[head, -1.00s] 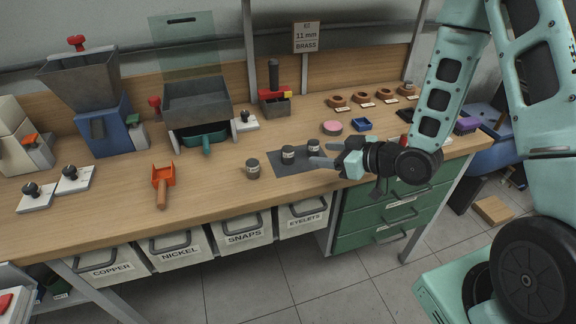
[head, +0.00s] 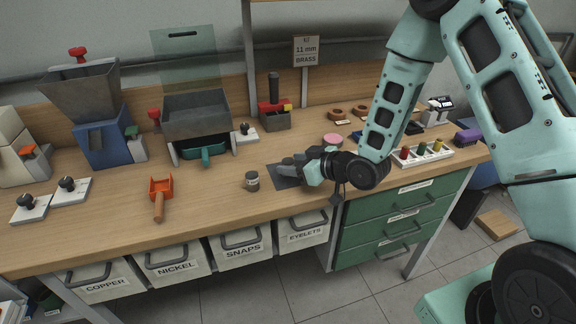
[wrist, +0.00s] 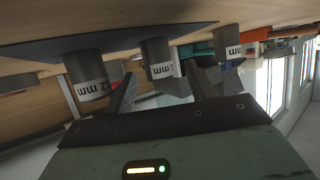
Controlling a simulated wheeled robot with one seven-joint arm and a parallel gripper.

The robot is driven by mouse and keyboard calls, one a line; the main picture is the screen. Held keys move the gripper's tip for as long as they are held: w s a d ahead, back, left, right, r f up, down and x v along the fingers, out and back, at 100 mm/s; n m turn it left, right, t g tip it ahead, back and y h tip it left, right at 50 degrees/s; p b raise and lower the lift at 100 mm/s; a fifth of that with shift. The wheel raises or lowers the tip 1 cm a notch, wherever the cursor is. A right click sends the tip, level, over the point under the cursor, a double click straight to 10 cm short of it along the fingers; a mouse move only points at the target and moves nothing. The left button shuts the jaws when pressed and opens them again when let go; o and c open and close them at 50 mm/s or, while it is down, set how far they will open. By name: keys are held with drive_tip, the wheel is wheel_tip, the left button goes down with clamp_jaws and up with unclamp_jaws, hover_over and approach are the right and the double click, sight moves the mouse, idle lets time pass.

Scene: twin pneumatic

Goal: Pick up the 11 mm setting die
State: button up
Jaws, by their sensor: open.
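Three dark grey cylindrical setting dies with white labels show in the tilted wrist view. The left die (wrist: 88,72) reads "12 mm". The middle die (wrist: 158,56) has a partly covered label ending in "1 mm". The right die (wrist: 227,42) shows only part of its label. My gripper (wrist: 163,78) is open, one finger on each side of the middle die; I cannot tell whether they touch it. In the head view my gripper (head: 284,164) is low over the dark mat (head: 286,182) and hides two dies. One die (head: 252,181) stands clear, left of the mat.
A sign (head: 306,51) reads "11 mm BRASS". An orange scoop (head: 160,195) lies to the left. A pink round tin (head: 332,140) stands behind my gripper. A rack with coloured handles (head: 422,153) is at the right. Wood between the scoop and the clear die is free.

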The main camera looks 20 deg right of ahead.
clamp_jaws()
drive_tip(key=shift+r, duration=0.2)
